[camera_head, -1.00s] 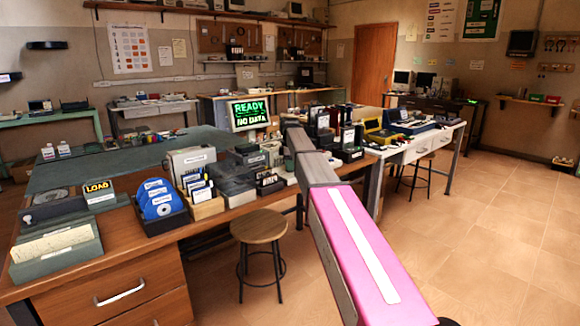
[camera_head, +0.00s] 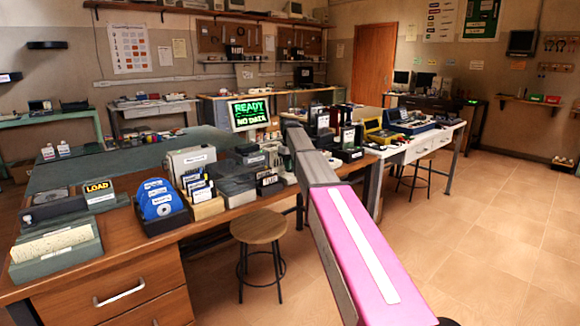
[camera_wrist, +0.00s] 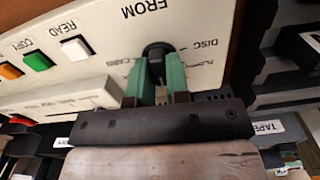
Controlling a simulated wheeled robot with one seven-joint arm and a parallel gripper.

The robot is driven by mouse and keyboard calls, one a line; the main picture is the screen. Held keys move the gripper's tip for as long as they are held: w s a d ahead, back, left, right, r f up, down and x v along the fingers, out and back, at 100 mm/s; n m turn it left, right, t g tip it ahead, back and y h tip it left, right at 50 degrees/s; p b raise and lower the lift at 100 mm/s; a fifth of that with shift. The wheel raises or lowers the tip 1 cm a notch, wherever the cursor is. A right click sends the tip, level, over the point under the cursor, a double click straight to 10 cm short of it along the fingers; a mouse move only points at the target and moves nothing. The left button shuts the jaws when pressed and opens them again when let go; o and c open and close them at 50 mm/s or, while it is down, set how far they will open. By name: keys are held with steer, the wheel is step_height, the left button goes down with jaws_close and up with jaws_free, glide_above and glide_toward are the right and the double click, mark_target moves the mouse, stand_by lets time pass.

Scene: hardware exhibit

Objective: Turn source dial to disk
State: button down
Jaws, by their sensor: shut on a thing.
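The source dial (camera_wrist: 157,50) is a black round knob on a cream panel (camera_wrist: 205,25) in the wrist view. The panel reads FROM above it, with DISC to its right and CARD below left; another label is partly hidden. My gripper (camera_wrist: 158,72) has its two green fingers shut on the dial, one at each side. Its pointer is hard to make out, so I cannot tell its exact setting. In the head view my arm reaches to the far bench, and the gripper and dial are hidden.
Beside the dial are a white READ button (camera_wrist: 75,49), a green COPY button (camera_wrist: 37,60) and an orange button (camera_wrist: 10,70). A monitor (camera_head: 250,113) shows READY, NO DATA. A stool (camera_head: 258,229) stands before the wooden desk (camera_head: 150,258). Floor at right is clear.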

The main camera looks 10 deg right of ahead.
steer(key=shift+m, duration=1.6)
steer(key=c, duration=1.1)
jaws_free()
step_height(320, 180, up, 11)
steer(key=shift+f, duration=0.1)
